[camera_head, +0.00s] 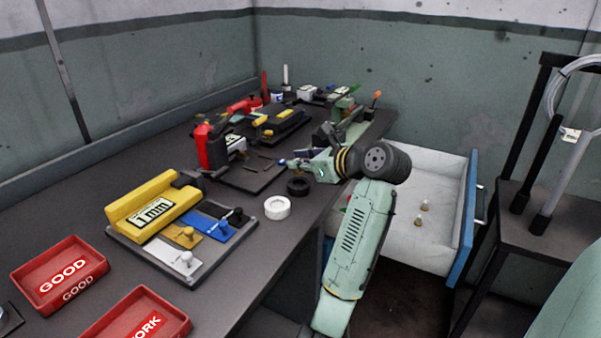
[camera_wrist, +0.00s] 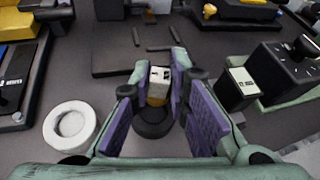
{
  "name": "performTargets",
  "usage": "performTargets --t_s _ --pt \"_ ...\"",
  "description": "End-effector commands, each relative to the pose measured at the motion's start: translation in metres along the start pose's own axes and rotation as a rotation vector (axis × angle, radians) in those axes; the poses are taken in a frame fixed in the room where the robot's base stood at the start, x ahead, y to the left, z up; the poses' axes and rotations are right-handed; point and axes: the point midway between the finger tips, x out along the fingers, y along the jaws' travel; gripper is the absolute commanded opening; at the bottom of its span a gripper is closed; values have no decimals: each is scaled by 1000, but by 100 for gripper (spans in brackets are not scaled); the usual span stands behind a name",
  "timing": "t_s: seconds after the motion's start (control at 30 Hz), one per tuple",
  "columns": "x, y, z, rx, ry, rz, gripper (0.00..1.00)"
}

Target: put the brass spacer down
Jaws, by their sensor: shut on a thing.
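My gripper (camera_wrist: 159,70) is shut on the brass spacer (camera_wrist: 157,88), a small piece with a pale top and a brass-coloured lower side, held between the purple finger pads in the wrist view. I cannot tell whether the spacer touches the bench. In the head view my gripper (camera_head: 292,163) is over the bench's right part, beside the black ring (camera_head: 298,186), and the spacer is not clearly seen there.
A white ring (camera_head: 277,208) lies on the bench left of the black one. A gauge board with a yellow 1 mm block (camera_head: 153,208) is further left. Red trays (camera_head: 60,272) stand at the front left. An open drawer (camera_head: 407,240) at right holds small brass pieces (camera_head: 423,206).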

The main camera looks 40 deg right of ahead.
Motion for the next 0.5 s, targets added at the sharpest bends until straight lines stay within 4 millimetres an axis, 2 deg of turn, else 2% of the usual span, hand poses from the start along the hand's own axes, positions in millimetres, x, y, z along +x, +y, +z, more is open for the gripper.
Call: performTargets --t_s 0.1,0.2,0.5 --pt "7 3 -19 4 3 1 0" --pt "12 4 -30 2 1 0 0" --pt "13 5 -33 1 0 1 0"
